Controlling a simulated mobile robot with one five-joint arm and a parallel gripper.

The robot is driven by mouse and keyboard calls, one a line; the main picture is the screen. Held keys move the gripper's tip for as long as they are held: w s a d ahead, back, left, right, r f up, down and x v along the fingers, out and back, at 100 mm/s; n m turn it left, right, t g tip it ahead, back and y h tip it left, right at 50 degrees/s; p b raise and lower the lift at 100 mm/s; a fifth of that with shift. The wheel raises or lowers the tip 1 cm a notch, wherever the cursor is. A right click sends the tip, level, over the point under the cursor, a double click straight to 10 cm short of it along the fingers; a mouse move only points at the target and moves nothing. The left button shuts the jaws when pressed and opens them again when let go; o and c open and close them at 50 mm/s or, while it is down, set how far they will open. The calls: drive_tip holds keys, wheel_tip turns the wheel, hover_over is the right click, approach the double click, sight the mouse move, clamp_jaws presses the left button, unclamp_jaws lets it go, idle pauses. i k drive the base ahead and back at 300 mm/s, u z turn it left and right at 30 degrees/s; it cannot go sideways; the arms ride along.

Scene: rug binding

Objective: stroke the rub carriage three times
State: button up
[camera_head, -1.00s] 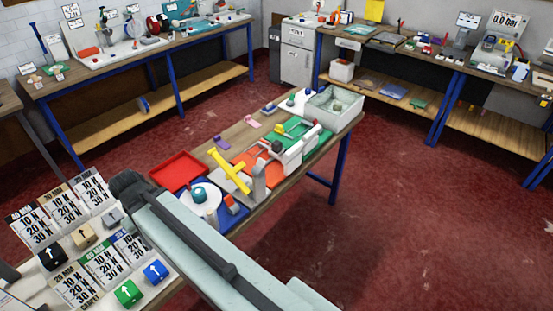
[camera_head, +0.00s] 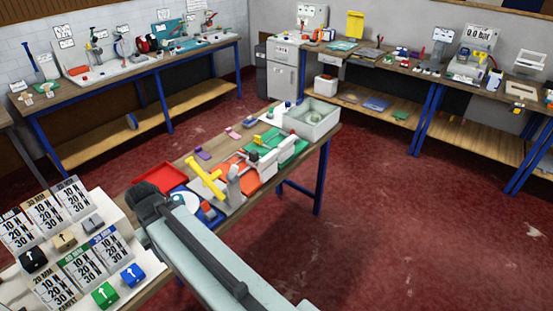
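On the middle bench (camera_head: 170,290) stands a rig with a yellow handle (camera_head: 205,178) beside a grey upright post (camera_head: 233,187). Behind it are an orange-red pad (camera_head: 238,164) and a green pad (camera_head: 292,148), with a light block-like carriage (camera_head: 265,160) between or over them. I cannot tell for sure which part is the rub carriage. My arm reaches in from the bottom of the picture, its dark joint (camera_head: 152,203) left of and nearer than the rig. My gripper's fingers do not show. Nothing of mine visibly touches the rig.
A red tray (camera_head: 158,178) lies left of the rig, and a grey bin (camera_head: 312,118) stands at the bench's far end. Force cards (camera_head: 75,200) and coloured arrow cubes (camera_head: 132,274) fill the near left. Other benches line the walls. Red floor (camera_head: 400,230) is open on the right.

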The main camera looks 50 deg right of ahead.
sight(255, 165)
drive_tip(key=z, duration=2.7)
drive_tip(key=k, duration=1.1)
drive_tip(key=u, duration=1.1)
drive_tip(key=i, duration=1.05)
drive_tip(key=z, duration=0.05)
